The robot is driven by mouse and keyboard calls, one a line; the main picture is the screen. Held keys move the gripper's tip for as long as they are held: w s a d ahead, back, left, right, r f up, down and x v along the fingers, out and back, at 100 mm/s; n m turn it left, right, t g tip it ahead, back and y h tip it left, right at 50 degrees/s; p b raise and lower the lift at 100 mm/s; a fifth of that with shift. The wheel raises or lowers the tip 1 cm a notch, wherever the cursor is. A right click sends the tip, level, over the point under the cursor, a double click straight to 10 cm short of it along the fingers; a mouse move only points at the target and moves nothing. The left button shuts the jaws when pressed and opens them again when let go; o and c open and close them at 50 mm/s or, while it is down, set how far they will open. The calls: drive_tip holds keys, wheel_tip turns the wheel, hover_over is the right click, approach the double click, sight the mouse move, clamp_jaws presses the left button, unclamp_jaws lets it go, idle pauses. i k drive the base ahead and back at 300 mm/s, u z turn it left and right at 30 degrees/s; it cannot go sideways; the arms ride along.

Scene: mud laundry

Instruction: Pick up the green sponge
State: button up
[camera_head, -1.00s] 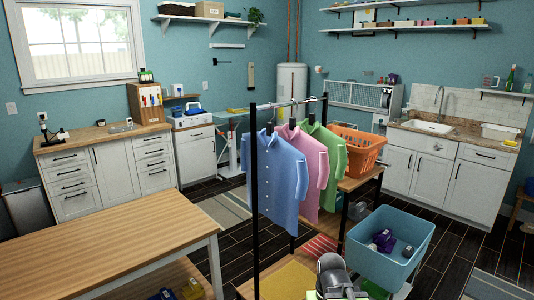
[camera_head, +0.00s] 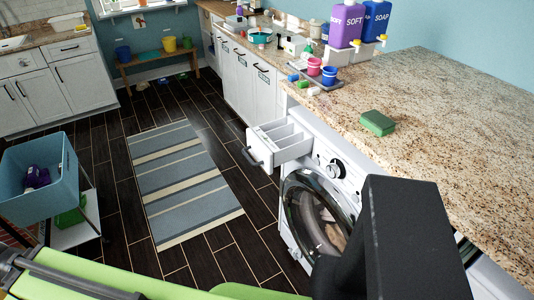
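The green sponge (camera_head: 377,123) lies on the speckled granite countertop (camera_head: 450,120), near its front edge above the washing machine. It is a small block with a darker green side, and nothing touches it. My gripper's fingers do not show in the head view. Light green and grey parts of my own body cross the bottom left. A large black block in the lower right hides part of the washer and the counter's front; I cannot tell what it belongs to.
Left of the sponge stand a tray with coloured cups (camera_head: 315,72) and purple and blue bottles (camera_head: 346,22). The washing machine (camera_head: 322,200) has its detergent drawer (camera_head: 280,142) pulled out. A striped rug (camera_head: 185,180) lies on the floor. A blue basket (camera_head: 38,175) stands left.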

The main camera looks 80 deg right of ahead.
sight(379, 125)
drive_tip(key=u, duration=1.35)
drive_tip(key=i, duration=0.9)
drive_tip(key=z, duration=4.95)
drive_tip(key=i, duration=0.1)
drive_tip(key=u, duration=3.5)
drive_tip(key=k, duration=0.1)
drive_tip(key=z, duration=3.2)
drive_tip(key=k, duration=0.9)
drive_tip(key=u, duration=0.25)
drive_tip(key=i, duration=0.85)
drive_tip(key=z, duration=0.05)
